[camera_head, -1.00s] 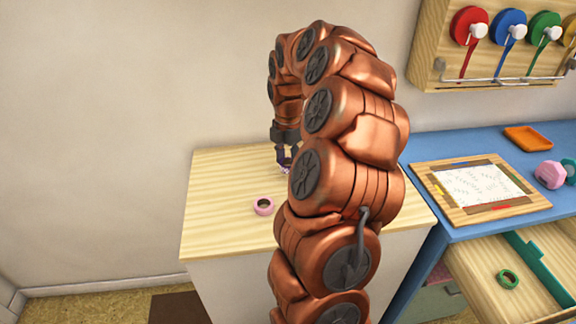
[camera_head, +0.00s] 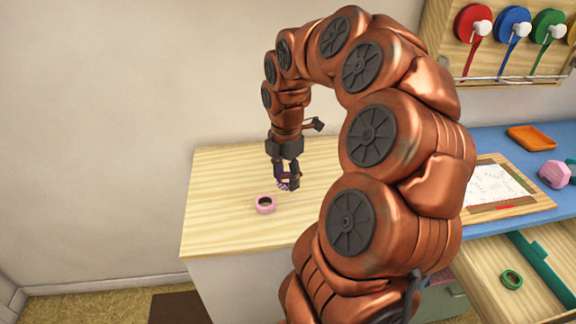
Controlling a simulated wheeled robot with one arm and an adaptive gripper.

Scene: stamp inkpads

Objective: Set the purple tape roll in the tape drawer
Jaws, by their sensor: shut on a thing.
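My gripper (camera_head: 288,182) points down at the wooden top of the cabinet on the left. It is shut on the purple tape roll (camera_head: 284,186), which is small and partly hidden by the fingers. I cannot tell whether the roll touches the wooden top. The tape drawer (camera_head: 482,262) is pulled open at the lower right, below the blue desk. A green tape roll (camera_head: 511,279) lies in its left compartment, beside a teal divider (camera_head: 540,268). My arm hides part of the drawer's left side.
A pink tape roll (camera_head: 265,204) lies on the wooden top (camera_head: 225,215), just left of my gripper. The blue desk (camera_head: 480,142) holds a framed sheet (camera_head: 497,187), an orange tray (camera_head: 531,138) and a pink object (camera_head: 554,173). Coloured reels hang on a wall board (camera_head: 440,45).

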